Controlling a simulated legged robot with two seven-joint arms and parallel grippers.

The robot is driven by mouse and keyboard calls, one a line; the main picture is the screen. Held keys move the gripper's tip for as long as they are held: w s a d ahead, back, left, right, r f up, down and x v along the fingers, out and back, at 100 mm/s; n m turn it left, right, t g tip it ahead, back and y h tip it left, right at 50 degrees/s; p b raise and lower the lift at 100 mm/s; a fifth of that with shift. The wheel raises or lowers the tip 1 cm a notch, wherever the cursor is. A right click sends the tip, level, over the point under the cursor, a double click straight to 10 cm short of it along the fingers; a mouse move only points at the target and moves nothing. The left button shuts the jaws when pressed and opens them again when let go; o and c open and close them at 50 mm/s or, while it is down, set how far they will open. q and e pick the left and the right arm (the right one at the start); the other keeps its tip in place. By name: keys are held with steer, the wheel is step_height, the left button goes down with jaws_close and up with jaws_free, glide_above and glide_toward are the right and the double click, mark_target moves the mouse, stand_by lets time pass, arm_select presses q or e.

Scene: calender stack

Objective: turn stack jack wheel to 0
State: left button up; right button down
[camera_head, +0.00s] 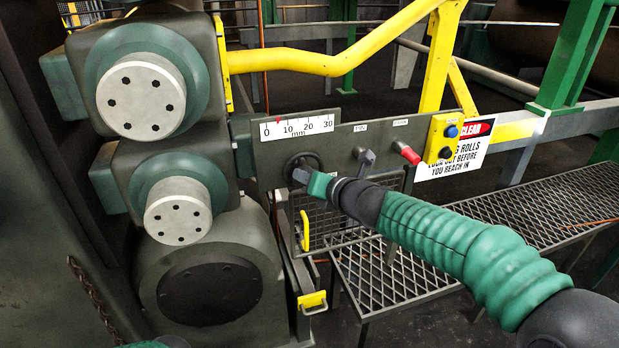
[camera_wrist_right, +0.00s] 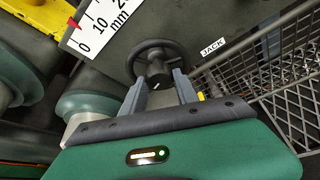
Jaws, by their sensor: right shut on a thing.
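The scale's red pointer (camera_head: 278,121) stands between 0 and 10, about midway. My right gripper (camera_head: 298,174) reaches in from the right and is at the wheel, partly covering it. My left gripper is not in view.
Right of the wheel are a dark lever (camera_head: 365,160), a red-tipped handle (camera_head: 406,153) and a yellow button box (camera_head: 444,138). Rolls with pale end caps (camera_head: 141,101) stand at left. A mesh guard (camera_head: 335,218) hangs below the panel, with a grated platform (camera_head: 535,215) at right.

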steer(key=shift+a+f+m+t+h+p, duration=0.2)
steer(key=shift+m+t+p, duration=2)
steer(key=shift+m, duration=3.8)
steer(key=shift+d+f+m+t+h+p, duration=0.15)
steer(key=shift+m+t+h+p, duration=0.55)
steer(key=shift+m+p, duration=4)
steer(key=shift+a+f+m+t+p, duration=0.2)
steer(key=shift+m+t+p, duration=1.45)
steer(key=shift+m, duration=5.65)
steer(key=shift+d+t, duration=0.1)
steer(key=shift+t, duration=0.15)
